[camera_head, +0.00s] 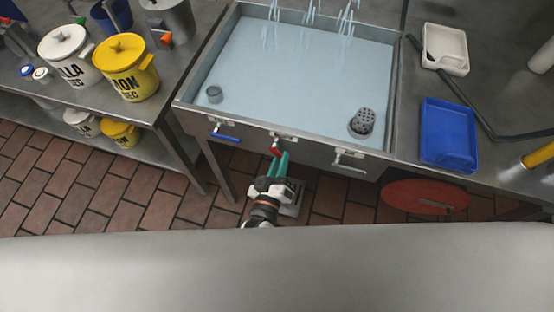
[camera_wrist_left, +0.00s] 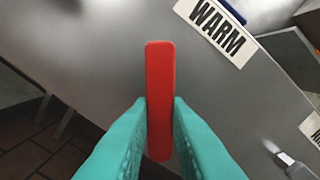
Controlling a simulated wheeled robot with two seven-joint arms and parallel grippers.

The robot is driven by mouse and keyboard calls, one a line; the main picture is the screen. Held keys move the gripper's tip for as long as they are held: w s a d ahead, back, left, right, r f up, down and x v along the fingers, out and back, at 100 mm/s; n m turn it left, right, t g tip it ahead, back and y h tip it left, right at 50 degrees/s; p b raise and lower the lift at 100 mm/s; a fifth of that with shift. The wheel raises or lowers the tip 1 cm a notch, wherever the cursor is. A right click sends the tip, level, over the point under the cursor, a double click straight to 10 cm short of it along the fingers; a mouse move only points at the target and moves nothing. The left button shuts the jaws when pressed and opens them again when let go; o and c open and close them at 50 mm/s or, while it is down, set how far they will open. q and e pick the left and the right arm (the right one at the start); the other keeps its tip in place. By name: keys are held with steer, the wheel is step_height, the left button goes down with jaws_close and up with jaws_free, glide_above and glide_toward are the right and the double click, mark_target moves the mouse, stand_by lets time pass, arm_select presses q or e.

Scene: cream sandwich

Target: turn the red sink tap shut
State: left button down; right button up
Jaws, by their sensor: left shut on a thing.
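The red sink tap (camera_head: 276,151) is on the front of the steel sink, between a blue-handled tap (camera_head: 226,137) and a white-handled tap (camera_head: 349,167). My left gripper (camera_head: 281,163) reaches up to it from below. In the left wrist view, the red tap handle (camera_wrist_left: 160,90) stands nearly upright in the picture between the teal fingers (camera_wrist_left: 160,125). The fingers are shut on its lower part. A label reading "WARM" (camera_wrist_left: 217,30) is above and to the right of the handle. My right gripper does not show.
The sink (camera_head: 300,50) holds water, with streams falling at its back and a perforated grey cylinder (camera_head: 362,122) in it. A blue tray (camera_head: 447,133) and white tray (camera_head: 445,47) lie on the right counter. Yellow and white canisters stand at left.

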arm_select(q)
steer(key=n, duration=0.2)
steer(key=r+n, duration=0.1)
steer(key=n, duration=0.1)
steer(key=d+n, duration=0.1)
steer(key=shift+s+r+n, duration=0.15)
steer(key=shift+r+n, duration=0.05)
steer(key=shift+n, duration=0.2)
steer(key=n, duration=0.2)
steer(key=r+n, duration=0.1)
steer(key=n, duration=0.1)
steer(key=shift+d+r+n, duration=0.15)
steer(key=shift+r+n, duration=0.05)
steer(key=shift+n, duration=0.1)
steer(key=c, duration=1.4)
jaws_free()
steer(key=shift+o, duration=0.2)
steer(key=shift+s, duration=0.1)
steer(key=b, duration=0.2)
glide_toward(290, 147)
steer(key=shift+v, duration=2.8)
